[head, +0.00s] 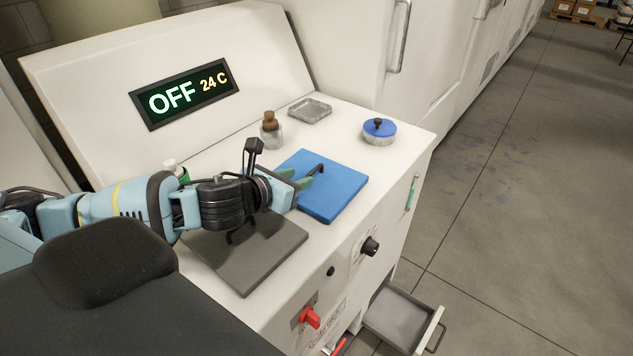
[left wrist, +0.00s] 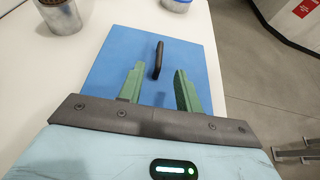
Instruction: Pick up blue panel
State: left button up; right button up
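The blue panel (head: 335,193) is a flat square plate with a black handle (head: 317,169) standing up from it. It lies on the white machine top, beyond a dark grey panel (head: 250,257). My left gripper (head: 301,179) comes in from the left, over the near-left part of the blue panel. In the left wrist view, the blue panel (left wrist: 112,62) fills the middle. The green fingers of my left gripper (left wrist: 158,90) are apart, with the black handle (left wrist: 158,61) just ahead of the gap between them. Nothing is between the fingers. My right gripper is not in view.
A jar with a brown stopper (head: 270,130), a small grey tray (head: 310,110) and a round blue-lidded container (head: 379,131) stand behind the panel. A display (head: 186,92) reads OFF 24 C. Below the front edge are a red knob (head: 310,317) and an open drawer (head: 400,318).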

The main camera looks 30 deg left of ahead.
aim_at(314, 169)
pick_arm(q)
jog(key=shift+a, duration=0.1)
jog(key=shift+w+f, duration=0.15)
jog(key=shift+w, duration=0.15)
jog(key=shift+x, duration=3.55)
grip_shut()
